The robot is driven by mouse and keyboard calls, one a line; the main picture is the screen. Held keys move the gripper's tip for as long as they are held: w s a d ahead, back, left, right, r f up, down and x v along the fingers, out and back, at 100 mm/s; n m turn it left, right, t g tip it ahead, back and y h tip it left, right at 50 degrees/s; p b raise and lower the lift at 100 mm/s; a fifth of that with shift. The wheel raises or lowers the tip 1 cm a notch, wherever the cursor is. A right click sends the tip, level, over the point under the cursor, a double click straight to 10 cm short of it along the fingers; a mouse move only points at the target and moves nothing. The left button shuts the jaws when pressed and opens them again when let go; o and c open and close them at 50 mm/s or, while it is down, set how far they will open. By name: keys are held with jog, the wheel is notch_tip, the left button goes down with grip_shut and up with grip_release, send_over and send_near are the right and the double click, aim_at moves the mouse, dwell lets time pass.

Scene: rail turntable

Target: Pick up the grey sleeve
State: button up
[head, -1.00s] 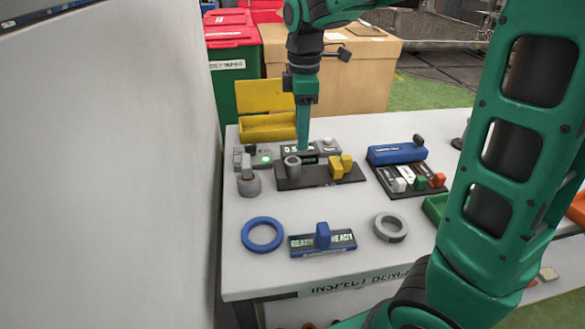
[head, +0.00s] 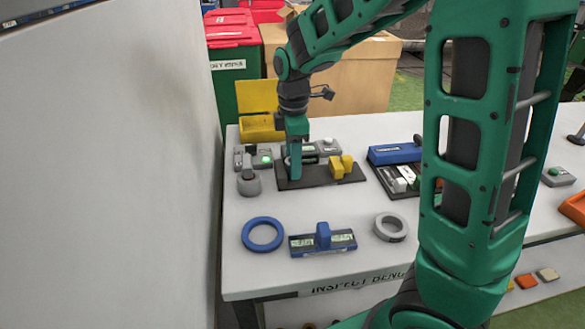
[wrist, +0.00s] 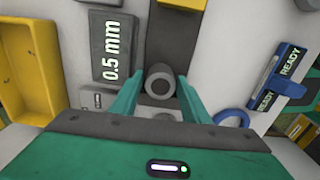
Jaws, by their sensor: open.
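The grey sleeve (wrist: 160,82) is a short hollow cylinder standing at one end of a dark plate (head: 318,176). In the wrist view it shows between my two green fingers, one on each side, with a gap beside it. My gripper (head: 294,174) is open, pointing down at the sleeve's end of the plate. In the head view my fingers hide most or all of the sleeve. I cannot tell whether a finger touches it.
A yellow block (head: 341,167) sits on the plate's other end. A 0.5 mm display (wrist: 112,46) stands behind. A grey knobbed piece (head: 249,184) is close on the left. A blue ring (head: 262,235), blue-handled gauge (head: 323,240) and grey ring (head: 390,227) lie in front.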

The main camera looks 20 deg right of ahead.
jog(key=shift+f, duration=0.65)
jog(key=c, duration=1.1)
jog(key=shift+o, duration=0.2)
